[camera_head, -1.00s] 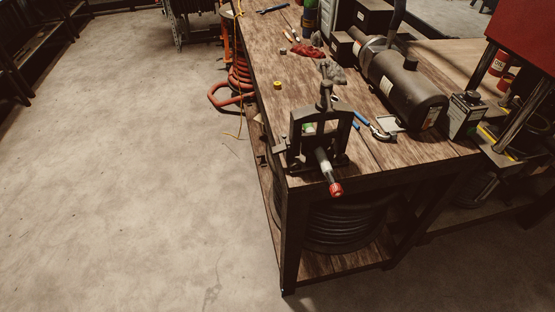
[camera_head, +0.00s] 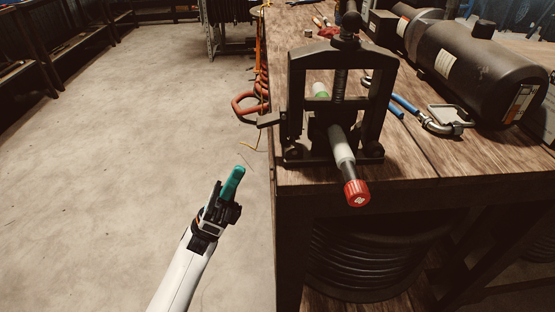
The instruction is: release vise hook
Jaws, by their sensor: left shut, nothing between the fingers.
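The vise (camera_head: 375,100) is a black upright frame with a screw in its middle, standing at the near left corner of the wooden workbench. A small dark hook (camera_head: 267,119) juts out from its left side, past the bench edge. A grey rod with a red end cap (camera_head: 356,192) lies through the vise and points toward me. My left gripper (camera_head: 233,182), with teal fingertips, is shut and empty. It is below and left of the vise, over the floor, apart from the hook. My right gripper is not in view.
A black tank (camera_head: 470,70) lies on the bench (camera_head: 440,195) at right. Blue-handled pliers and a metal clamp (camera_head: 440,122) lie between it and the vise. An orange hose (camera_head: 250,104) hangs behind the hook. The floor (camera_head: 130,140) at left is clear.

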